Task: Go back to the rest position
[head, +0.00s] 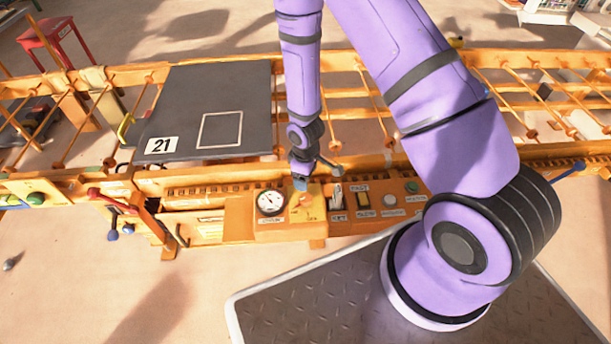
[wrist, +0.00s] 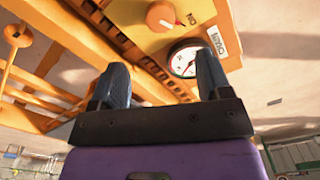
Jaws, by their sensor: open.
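My gripper (head: 300,184) is at the front panel of the orange press frame, in front of a yellow plate with an orange knob (head: 306,201). In the wrist view my gripper (wrist: 162,85) is open, its two dark fingers apart with nothing between them. The orange knob (wrist: 160,17) shows beyond the fingertips, on the yellow plate (wrist: 204,10) with the mark ON. The fingers look apart from the knob in the wrist view. A round white gauge (head: 271,202) sits left of the knob; the gauge (wrist: 185,61) is partly hidden by a finger in the wrist view.
A dark board marked 21 (head: 215,90), with a white square outline, lies on the frame behind the panel. Switches and buttons (head: 363,200) line the panel to the right. A red lever (head: 110,200) sticks out at the left. Open floor (head: 180,290) lies in front.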

